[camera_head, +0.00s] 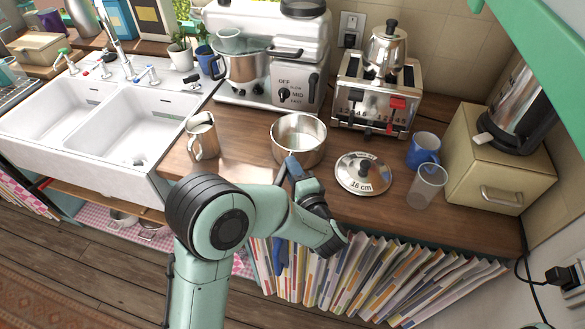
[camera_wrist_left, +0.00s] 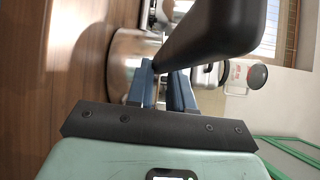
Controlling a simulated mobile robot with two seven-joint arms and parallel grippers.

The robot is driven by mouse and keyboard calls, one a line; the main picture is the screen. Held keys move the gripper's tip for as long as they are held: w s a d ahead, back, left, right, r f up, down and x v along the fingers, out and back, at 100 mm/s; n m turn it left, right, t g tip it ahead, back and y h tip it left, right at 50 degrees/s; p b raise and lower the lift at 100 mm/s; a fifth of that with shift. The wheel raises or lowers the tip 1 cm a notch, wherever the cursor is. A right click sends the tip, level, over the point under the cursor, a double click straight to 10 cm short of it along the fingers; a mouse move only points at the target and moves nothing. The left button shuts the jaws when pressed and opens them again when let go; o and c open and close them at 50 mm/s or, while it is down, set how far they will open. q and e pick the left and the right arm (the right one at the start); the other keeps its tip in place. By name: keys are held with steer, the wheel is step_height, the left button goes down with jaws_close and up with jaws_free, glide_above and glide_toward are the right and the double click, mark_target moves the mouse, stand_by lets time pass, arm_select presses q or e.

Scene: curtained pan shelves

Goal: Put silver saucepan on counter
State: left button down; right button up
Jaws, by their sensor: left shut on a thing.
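The silver saucepan (camera_head: 299,153) is at the wooden counter (camera_head: 244,137), upright, with its open top facing up. It looks set on the counter or just above it; I cannot tell which. My left gripper (camera_head: 293,168) is at its near side, shut on the saucepan's handle. In the left wrist view the blue fingers (camera_wrist_left: 165,88) close around the dark handle (camera_wrist_left: 215,30), and the steel pan wall (camera_wrist_left: 125,68) shows beyond. My arm hides most of the handle in the head view. My right gripper is not in view.
A lid marked 16 cm (camera_head: 350,176) lies right of the pan. A steel pitcher (camera_head: 204,142) stands left, a toaster (camera_head: 370,105) and mixer (camera_head: 262,93) behind. A blue mug (camera_head: 423,147), clear glass (camera_head: 426,187) and bread box (camera_head: 480,165) stand right. Files fill the shelf below.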

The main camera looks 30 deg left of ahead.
arm_select(q)
steer(key=c, duration=0.9)
jaws_free()
steer(key=shift+f, duration=0.15)
steer(key=c, duration=0.4)
steer(key=p+v, duration=0.1)
steer(key=v, duration=1.4)
steer(key=shift+d, duration=0.1)
stand_by(0.4)
